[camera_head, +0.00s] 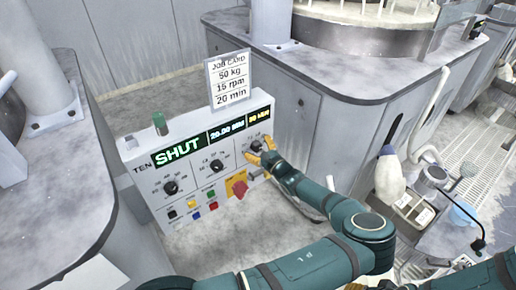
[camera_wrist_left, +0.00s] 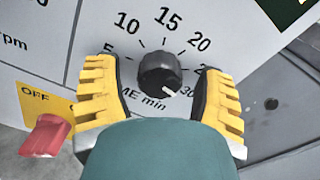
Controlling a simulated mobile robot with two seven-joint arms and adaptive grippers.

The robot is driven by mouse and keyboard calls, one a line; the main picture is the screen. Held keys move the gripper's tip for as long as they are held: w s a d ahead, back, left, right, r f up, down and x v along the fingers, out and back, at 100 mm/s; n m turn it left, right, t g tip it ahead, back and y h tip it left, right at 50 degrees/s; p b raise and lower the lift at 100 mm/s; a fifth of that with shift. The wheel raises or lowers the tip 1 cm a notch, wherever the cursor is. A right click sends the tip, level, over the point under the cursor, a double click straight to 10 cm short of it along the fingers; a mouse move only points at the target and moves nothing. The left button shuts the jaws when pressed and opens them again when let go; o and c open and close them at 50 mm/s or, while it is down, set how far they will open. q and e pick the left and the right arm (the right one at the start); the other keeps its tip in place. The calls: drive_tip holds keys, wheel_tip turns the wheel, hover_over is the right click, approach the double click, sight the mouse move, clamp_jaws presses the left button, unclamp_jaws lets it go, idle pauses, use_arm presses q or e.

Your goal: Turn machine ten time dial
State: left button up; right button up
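The machine ten panel (camera_head: 185,200) is a light grey board marked TEN with a green SHUT display (camera_head: 178,150). Its time dial (camera_head: 256,146) is a black knob at the panel's right. In the left wrist view the time dial (camera_wrist_left: 159,73) has a white pointer aimed to the lower right, near the 30 mark. My left gripper (camera_head: 264,151) is at this dial. In the wrist view the left gripper's yellow fingers (camera_wrist_left: 160,92) are spread on both sides of the knob, with gaps between. My right gripper is not in view.
A job card (camera_head: 229,80) above the panel reads 50 kg, 15 rpm, 20 min. Two other dials (camera_head: 170,187) (camera_head: 217,166), coloured buttons (camera_head: 193,204) and a red switch (camera_head: 238,188) share the panel. The red switch (camera_wrist_left: 46,136) lies close to the left finger. A white bottle (camera_head: 389,180) stands right.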

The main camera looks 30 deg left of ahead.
use_arm(q)
drive_tip(key=c, duration=0.9)
drive_tip(key=n+p, duration=0.2)
drive_tip(key=n, duration=0.1)
drive_tip(key=shift+r+n, duration=0.1)
drive_tip(key=shift+n, duration=0.2)
drive_tip(key=n+p, duration=0.2)
drive_tip(key=n, duration=0.2)
drive_tip(key=shift+n, duration=0.3)
drive_tip(key=n, duration=0.3)
drive_tip(key=shift+n, duration=1)
drive_tip(key=shift+n+b, duration=0.5)
drive_tip(key=shift+n, duration=0.7)
